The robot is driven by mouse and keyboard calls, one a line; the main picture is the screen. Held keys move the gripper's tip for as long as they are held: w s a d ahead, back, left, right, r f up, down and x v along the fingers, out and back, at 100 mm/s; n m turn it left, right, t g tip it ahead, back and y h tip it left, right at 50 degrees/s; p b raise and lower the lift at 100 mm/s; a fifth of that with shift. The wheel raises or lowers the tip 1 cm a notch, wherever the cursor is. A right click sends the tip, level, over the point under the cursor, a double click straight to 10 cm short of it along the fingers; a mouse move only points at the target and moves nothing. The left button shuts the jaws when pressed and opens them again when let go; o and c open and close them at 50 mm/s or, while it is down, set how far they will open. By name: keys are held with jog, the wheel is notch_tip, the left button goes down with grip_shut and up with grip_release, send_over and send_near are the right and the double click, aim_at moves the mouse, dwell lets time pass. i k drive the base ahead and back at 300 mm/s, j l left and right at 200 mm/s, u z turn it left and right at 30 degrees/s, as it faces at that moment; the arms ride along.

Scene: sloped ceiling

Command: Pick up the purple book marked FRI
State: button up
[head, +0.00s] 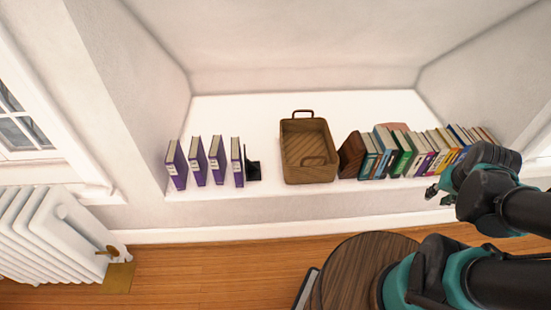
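Several purple books stand upright in a spaced row at the left end of the white ledge. They are a leftmost book (176,166), a second (197,162), a third (217,161) and a rightmost one (237,163). Each has a pale label on its spine, but the lettering is too small to read, so I cannot tell which is marked FRI. A black bookend (251,168) stands against the right side of the rightmost book. My gripper (439,196) is at the far right, in front of the ledge and far from the purple books. Its fingertips look apart, with nothing between them.
A brown wicker basket (307,152) stands mid-ledge. Right of it are a wooden bookend (351,156) and a row of coloured books (403,151). A round wooden top (355,275) is below. A white radiator (52,235) stands at left. The ledge behind the purple books is clear.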

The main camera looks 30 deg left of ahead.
aim_at(177, 164)
jog(key=u, duration=0.4)
jog(key=j+u, duration=0.1)
jog(key=u, duration=0.3)
jog(key=i+u, duration=0.1)
jog(key=u, duration=0.75)
jog(key=i+u, duration=0.1)
jog(key=u, duration=0.3)
